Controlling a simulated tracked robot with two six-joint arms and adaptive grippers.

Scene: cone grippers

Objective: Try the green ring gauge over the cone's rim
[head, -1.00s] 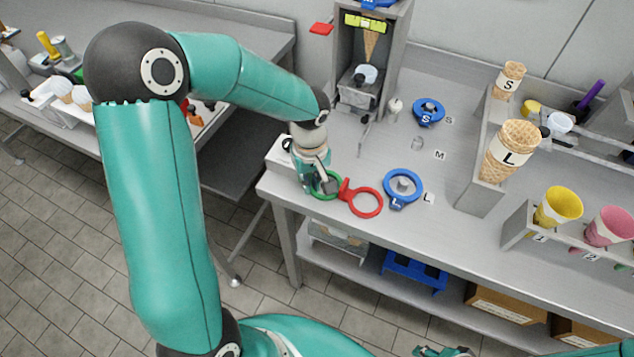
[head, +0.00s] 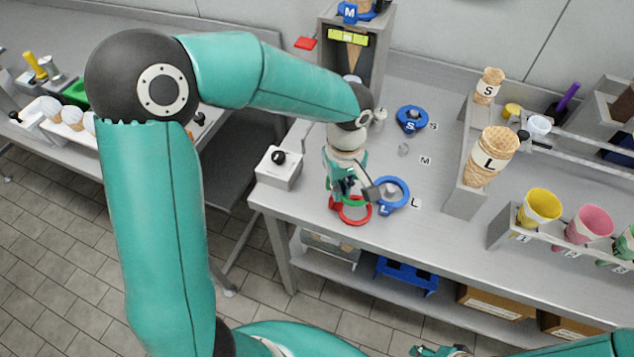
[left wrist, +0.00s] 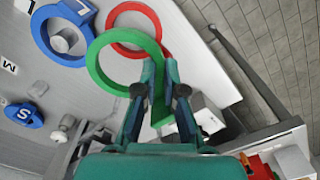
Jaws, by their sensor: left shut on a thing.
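My left gripper (head: 350,192) is shut on the handle of the green ring gauge (left wrist: 94,66). The green ring also shows in the head view (head: 357,199), partly hidden by the gripper, and overlaps the red ring (head: 355,223) in the picture. Its height over the table cannot be told. A waffle cone (head: 354,56) stands point-down in the grey stand (head: 328,60) at the back, with a blue M ring (head: 349,13) near the top; its rim is not clearly seen. My right gripper (head: 440,351) is cut off at the bottom edge.
Blue rings marked L (head: 405,185) and S (head: 411,121) lie on the table to the right. An L cone (head: 492,158) and an S cone (head: 489,85) stand in a rack. A white box with a black knob (head: 279,167) sits at the table's left end.

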